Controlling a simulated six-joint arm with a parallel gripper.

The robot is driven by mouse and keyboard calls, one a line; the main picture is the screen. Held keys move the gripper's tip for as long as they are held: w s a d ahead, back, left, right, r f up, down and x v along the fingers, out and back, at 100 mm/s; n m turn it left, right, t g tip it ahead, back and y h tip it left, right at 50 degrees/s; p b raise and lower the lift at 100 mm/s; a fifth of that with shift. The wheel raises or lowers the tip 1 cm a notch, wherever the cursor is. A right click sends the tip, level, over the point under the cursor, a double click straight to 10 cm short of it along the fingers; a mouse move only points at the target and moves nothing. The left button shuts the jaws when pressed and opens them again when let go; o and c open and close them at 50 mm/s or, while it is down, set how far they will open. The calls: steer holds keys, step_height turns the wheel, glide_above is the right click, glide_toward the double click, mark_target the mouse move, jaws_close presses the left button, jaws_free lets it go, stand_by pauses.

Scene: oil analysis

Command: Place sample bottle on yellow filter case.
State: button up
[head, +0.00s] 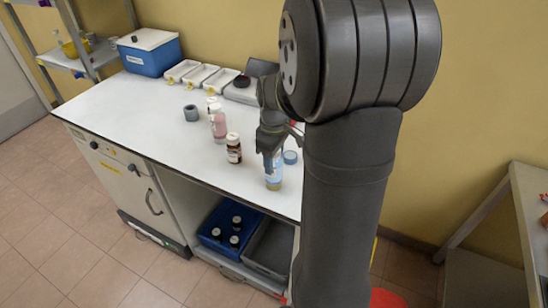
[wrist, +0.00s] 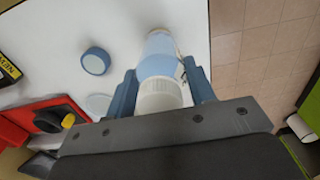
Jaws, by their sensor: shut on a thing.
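My gripper (head: 270,157) is shut on the sample bottle (head: 273,180), near the front edge of the white bench at right. The bottle has a pale blue body with some yellow. In the wrist view my gripper (wrist: 161,90) has its two blue fingers on either side of the bottle (wrist: 160,62), whose whitish cap faces the camera. I cannot tell whether the bottle's base touches the bench. I cannot make out a yellow filter case for sure; a black and yellow labelled item (wrist: 8,70) is cut off at the left of the wrist view.
A blue round lid (head: 290,157) lies close behind the bottle. A brown bottle (head: 233,148), a pink bottle (head: 218,124) and a grey ring (head: 191,113) stand to the left. White trays (head: 201,75) line the back. The bench's (head: 130,108) left front is clear.

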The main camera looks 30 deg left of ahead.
steer(key=o, duration=1.1)
steer(key=shift+f, duration=0.15)
step_height(320, 180, up, 12)
steer(key=shift+r, duration=0.2)
steer(key=shift+f, duration=0.1)
steer(key=shift+f, duration=4.3)
